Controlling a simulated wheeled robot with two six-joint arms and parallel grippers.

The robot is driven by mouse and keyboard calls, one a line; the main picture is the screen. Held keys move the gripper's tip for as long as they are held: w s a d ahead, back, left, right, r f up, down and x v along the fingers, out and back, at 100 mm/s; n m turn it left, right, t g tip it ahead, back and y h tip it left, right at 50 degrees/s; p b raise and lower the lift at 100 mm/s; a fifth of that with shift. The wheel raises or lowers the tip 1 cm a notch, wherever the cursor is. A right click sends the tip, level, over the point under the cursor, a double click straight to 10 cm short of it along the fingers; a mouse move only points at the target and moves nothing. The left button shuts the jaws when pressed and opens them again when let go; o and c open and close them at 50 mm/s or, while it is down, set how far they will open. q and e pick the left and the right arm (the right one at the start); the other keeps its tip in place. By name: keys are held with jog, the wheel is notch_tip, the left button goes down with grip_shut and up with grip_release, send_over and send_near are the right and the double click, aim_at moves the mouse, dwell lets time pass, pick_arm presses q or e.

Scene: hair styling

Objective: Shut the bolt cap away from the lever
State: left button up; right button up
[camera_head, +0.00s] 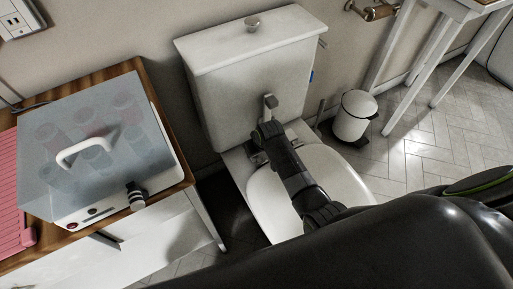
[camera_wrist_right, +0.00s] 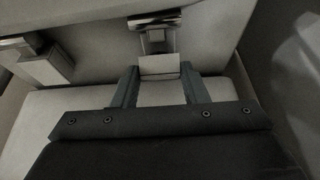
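The white toilet has a cistern (camera_head: 255,85) and a closed lid (camera_head: 335,170). My right gripper (camera_head: 265,132) reaches over the strip between cistern and lid. In the right wrist view its two fingers (camera_wrist_right: 160,88) are apart, with a pale bolt cap (camera_wrist_right: 159,66) just beyond and between their tips. A chrome hinge plate (camera_wrist_right: 153,20) sits above that cap. A second pale cap (camera_wrist_right: 45,69) with its own chrome plate lies to the left. I cannot tell clearly how far either cap is open. My left gripper is out of view.
A wooden-topped cabinet (camera_head: 170,120) at left carries a glass-lidded box (camera_head: 75,185) and a pink mat (camera_head: 8,190). A white pedal bin (camera_head: 353,115) and a white table (camera_head: 430,45) stand at right. My dark arm covers the bottom right.

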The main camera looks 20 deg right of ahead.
jog(key=shift+c, duration=1)
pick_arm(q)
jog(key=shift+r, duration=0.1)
pick_arm(e)
jog(key=shift+s, duration=0.1)
jog(key=shift+s+d+f+t+p, duration=0.1)
jog(key=shift+s+f+t+p, duration=0.2)
jog(key=shift+t+p, duration=0.15)
jog(key=shift+s+f+t+y, duration=0.25)
jog(key=shift+s+t+y, duration=0.05)
jog(key=shift+t, duration=0.35)
jog(key=shift+s+f+t, duration=0.15)
jog(key=shift+f+t, duration=0.15)
jog(key=shift+t, duration=0.3)
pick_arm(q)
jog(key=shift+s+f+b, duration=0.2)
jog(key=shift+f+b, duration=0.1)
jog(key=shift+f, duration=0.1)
pick_arm(e)
jog(key=shift+s+d+t, duration=0.1)
jog(key=shift+t, duration=0.2)
jog(key=o, duration=1)
